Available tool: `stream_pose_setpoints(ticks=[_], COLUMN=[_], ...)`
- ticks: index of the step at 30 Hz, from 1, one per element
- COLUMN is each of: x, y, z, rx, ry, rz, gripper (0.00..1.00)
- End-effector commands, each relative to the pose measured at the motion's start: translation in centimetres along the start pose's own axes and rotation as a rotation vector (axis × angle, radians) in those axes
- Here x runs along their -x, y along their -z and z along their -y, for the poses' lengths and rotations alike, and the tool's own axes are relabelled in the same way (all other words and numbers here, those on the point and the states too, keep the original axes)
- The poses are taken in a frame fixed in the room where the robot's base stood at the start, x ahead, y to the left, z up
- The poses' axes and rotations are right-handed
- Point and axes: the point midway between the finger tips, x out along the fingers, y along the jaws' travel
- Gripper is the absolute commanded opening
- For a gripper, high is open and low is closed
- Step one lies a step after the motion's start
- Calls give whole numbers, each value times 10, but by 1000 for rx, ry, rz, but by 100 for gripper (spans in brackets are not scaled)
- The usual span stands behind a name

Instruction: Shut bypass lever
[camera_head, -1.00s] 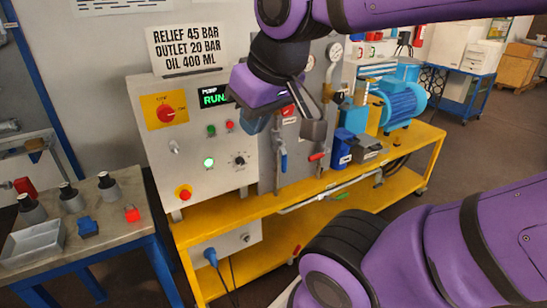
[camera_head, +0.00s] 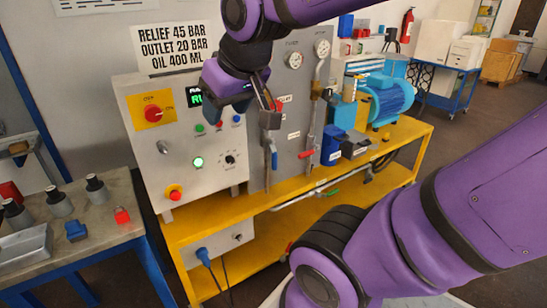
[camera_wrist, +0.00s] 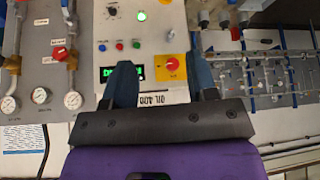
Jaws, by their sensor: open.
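My gripper (camera_head: 253,106) is open and empty, in front of the border between the control box and the valve panel, above and apart from the blue handle. In the wrist view, its two blue fingers (camera_wrist: 163,82) stand apart before the control box, with a red lever (camera_wrist: 61,53) off to the left.
The control box (camera_head: 188,135) has a red knob on a yellow plate (camera_head: 153,112), lit buttons and a partly covered display. Pressure gauges (camera_head: 294,60) sit above the levers. A blue motor (camera_head: 388,98) stands right on the yellow bench (camera_head: 395,142). A side table (camera_head: 120,203) is left.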

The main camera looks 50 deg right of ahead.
Motion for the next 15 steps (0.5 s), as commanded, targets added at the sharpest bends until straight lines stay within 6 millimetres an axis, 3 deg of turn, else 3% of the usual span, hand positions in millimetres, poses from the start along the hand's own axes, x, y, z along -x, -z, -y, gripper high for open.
stream_pose_setpoints(ticks=[6, 15], x=[-54, -133], y=[59, 117], z=[-33, -91], rx=[-47, -88], ry=[-62, -139], rz=[-102, -249], gripper=[53, 53])
